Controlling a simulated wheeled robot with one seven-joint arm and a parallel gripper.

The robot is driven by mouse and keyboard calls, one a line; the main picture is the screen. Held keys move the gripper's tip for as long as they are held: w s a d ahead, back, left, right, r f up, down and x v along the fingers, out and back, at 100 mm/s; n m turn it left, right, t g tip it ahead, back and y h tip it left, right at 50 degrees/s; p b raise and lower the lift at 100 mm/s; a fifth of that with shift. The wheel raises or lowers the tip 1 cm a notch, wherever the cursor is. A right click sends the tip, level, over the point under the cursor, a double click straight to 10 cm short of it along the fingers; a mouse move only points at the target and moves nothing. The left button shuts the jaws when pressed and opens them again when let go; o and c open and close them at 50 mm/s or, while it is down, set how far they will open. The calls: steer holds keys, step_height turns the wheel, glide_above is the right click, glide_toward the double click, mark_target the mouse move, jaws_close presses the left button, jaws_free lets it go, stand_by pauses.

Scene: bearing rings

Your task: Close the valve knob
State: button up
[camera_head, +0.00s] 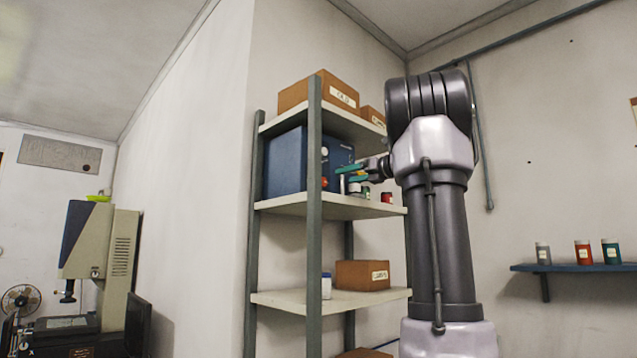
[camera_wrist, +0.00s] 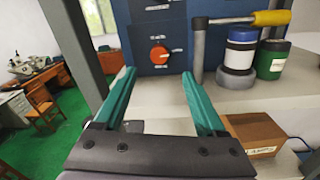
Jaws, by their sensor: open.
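The valve knob (camera_wrist: 159,55) is a round orange-red dial with a pale pointer mark on the blue front panel of a box (camera_wrist: 178,40). In the head view the blue box (camera_head: 285,163) stands on a shelf, and a small part of the orange-red knob (camera_head: 324,183) shows beside the shelf post. My gripper (camera_wrist: 157,75) has two green fingers, spread apart and empty. In the wrist view the knob lies between and beyond the fingertips, with a gap to them. In the head view my gripper (camera_head: 347,174) is close in front of the panel.
A metal pipe with a yellow handle (camera_wrist: 271,18) is right of the knob, near a white-and-blue jar (camera_wrist: 240,55) and a green jar (camera_wrist: 271,60). A shelf post (camera_head: 314,240) stands in front of the box. A cardboard box (camera_wrist: 258,135) is on the shelf below.

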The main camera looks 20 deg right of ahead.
mark_target(324, 181)
steer(key=x, duration=1)
jaws_close()
